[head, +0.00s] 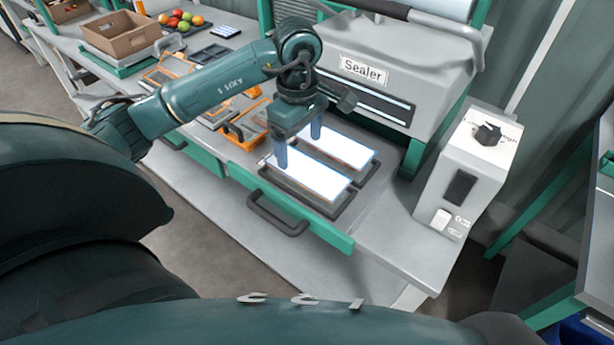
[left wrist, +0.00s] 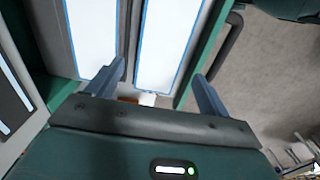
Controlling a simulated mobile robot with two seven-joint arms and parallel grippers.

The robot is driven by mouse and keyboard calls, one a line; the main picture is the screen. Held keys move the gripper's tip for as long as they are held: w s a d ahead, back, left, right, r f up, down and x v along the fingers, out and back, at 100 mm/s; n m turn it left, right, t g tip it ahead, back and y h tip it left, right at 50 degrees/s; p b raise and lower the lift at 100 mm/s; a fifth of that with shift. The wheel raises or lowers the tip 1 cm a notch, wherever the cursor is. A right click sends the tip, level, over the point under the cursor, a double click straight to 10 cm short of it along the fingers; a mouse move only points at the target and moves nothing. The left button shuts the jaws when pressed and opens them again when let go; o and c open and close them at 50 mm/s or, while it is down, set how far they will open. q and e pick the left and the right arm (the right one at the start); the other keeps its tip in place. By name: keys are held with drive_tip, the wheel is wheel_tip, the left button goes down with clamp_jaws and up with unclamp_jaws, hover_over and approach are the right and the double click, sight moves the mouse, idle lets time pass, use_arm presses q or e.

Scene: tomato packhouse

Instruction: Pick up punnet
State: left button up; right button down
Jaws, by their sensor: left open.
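Two long pieces with bright white tops and blue edges lie side by side in the dark frame of the sealer's tray; I cannot tell whether they are sealed punnets. The near white piece (head: 312,176) and the far white piece (head: 340,148) also show in the left wrist view, as the right one (left wrist: 167,40) and the left one (left wrist: 95,32). My left gripper (head: 299,146) is open, pointing down over the left ends of these pieces. Its fingers (left wrist: 158,72) have no punnet between them; contact cannot be told. My right gripper is not in view.
The sealer (head: 400,70) stands behind, with a control box (head: 468,180) at its right. A dark handle (head: 275,214) juts from the green front edge. Orange-framed trays (head: 178,66) lie left. A cardboard box (head: 120,35) and several tomatoes (head: 180,20) are farther back.

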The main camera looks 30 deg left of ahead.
sight(301, 164)
use_arm(q)
drive_tip(key=shift+s+d+f+p, duration=0.1)
drive_tip(key=shift+f+p, duration=0.25)
drive_tip(key=shift+f, duration=1.15)
drive_tip(key=shift+d+f+p, duration=0.1)
drive_tip(key=shift+f+p, duration=0.2)
drive_tip(key=shift+f, duration=1.15)
drive_tip(key=shift+c, duration=0.6)
drive_tip(key=c, duration=0.7)
